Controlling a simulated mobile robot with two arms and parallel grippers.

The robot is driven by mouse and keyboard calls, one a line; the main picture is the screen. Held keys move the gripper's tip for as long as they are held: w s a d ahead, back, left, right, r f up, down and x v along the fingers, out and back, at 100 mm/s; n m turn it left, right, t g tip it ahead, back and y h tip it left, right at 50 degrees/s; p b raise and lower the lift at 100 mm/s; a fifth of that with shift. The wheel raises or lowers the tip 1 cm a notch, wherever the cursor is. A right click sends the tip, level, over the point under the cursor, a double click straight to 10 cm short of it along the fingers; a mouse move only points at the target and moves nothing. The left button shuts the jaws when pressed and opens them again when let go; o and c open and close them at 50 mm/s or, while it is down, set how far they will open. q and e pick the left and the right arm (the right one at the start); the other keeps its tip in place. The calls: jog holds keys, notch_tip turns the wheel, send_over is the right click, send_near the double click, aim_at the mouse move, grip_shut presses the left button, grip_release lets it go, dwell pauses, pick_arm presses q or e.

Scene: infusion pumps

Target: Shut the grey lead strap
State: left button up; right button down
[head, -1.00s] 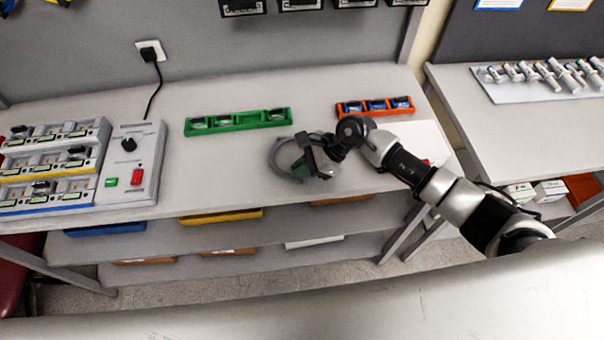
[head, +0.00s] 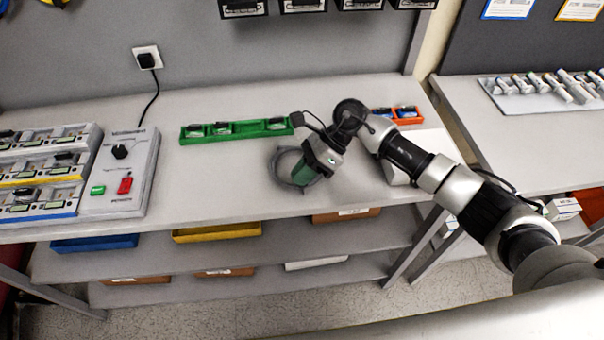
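A grey looped lead (head: 277,168) lies on the workbench in the middle of the head view, around a dark green piece (head: 303,173). The strap itself is too small to make out, and I cannot tell whether it is open or shut. My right gripper (head: 312,165) reaches in from the right and points down at the right side of the loop. It hides part of the loop and of the green piece. Its fingertips are not clear, so I cannot tell whether it touches or grips anything. My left gripper is not in view.
A green tray (head: 236,137) and an orange tray (head: 410,119) stand behind. A control box (head: 140,180) with a black knob and pump modules (head: 45,172) stand on the left. A white block (head: 398,172) sits under my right arm. Bench (head: 215,190) left of the loop is clear.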

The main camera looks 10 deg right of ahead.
jog(key=c, duration=1.8)
grip_release()
jog(key=o, duration=0.5)
jog(key=shift+c, duration=0.2)
jog(key=b+v, duration=0.3)
jog(key=v, duration=0.7)
jog(key=shift+d+r, duration=0.2)
jog(key=shift+r, duration=0.15)
